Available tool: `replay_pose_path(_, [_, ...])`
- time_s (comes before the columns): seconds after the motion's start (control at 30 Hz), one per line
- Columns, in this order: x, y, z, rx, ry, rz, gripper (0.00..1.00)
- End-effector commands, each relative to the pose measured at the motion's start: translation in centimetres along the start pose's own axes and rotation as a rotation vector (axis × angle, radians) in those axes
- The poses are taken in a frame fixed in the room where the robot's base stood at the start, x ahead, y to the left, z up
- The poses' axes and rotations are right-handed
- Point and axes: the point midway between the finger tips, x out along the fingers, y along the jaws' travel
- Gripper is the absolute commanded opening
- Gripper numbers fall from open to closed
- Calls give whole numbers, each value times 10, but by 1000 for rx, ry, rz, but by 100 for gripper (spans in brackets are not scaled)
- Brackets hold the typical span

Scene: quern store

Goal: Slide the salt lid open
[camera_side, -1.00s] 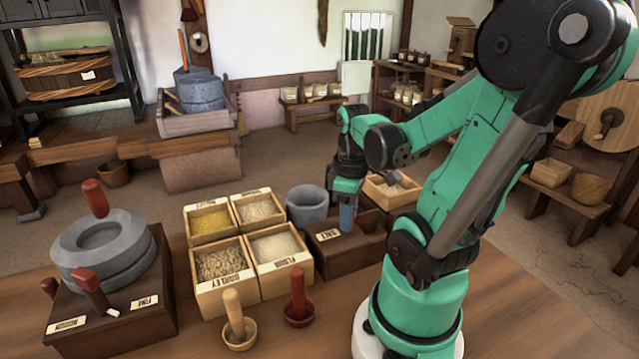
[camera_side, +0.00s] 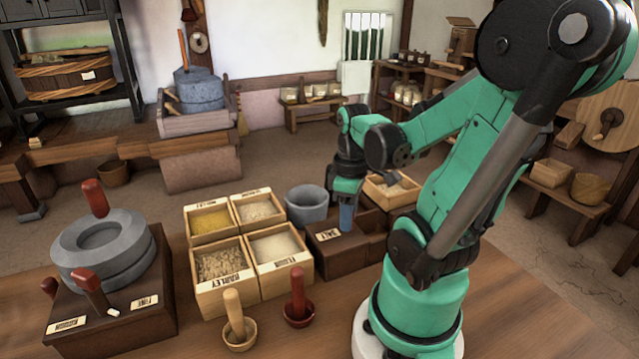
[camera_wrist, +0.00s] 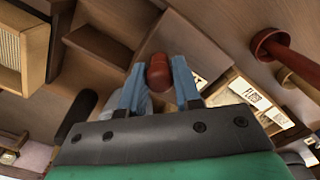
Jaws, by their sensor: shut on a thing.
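The dark wooden salt box (camera_side: 322,251) with its SALT label stands right of the grain bins in the side view. My gripper (camera_side: 346,217) is over the box, with its blue fingers pointing down at the lid. In the wrist view a red knob (camera_wrist: 159,70) sits between the blue fingers of my gripper (camera_wrist: 158,68), which is shut on it. The dark brown surface of the box (camera_wrist: 190,42) shows beyond the knob. My arm and fingers hide part of the lid in the side view, so I cannot tell how far it stands open.
Four-part grain bins, including the flour bin (camera_side: 285,270), stand close left of the salt box. A grey pot (camera_side: 307,205) is behind it, and a light wooden tray (camera_side: 393,190) is behind right. A red-handled pestle (camera_side: 298,295) stands in front. A quern (camera_side: 103,245) is at far left.

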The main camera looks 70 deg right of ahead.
Motion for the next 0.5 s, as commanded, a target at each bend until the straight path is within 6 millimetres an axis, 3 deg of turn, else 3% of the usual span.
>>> replay_pose_path(0.5, [0,48,47,4,0,0,0])
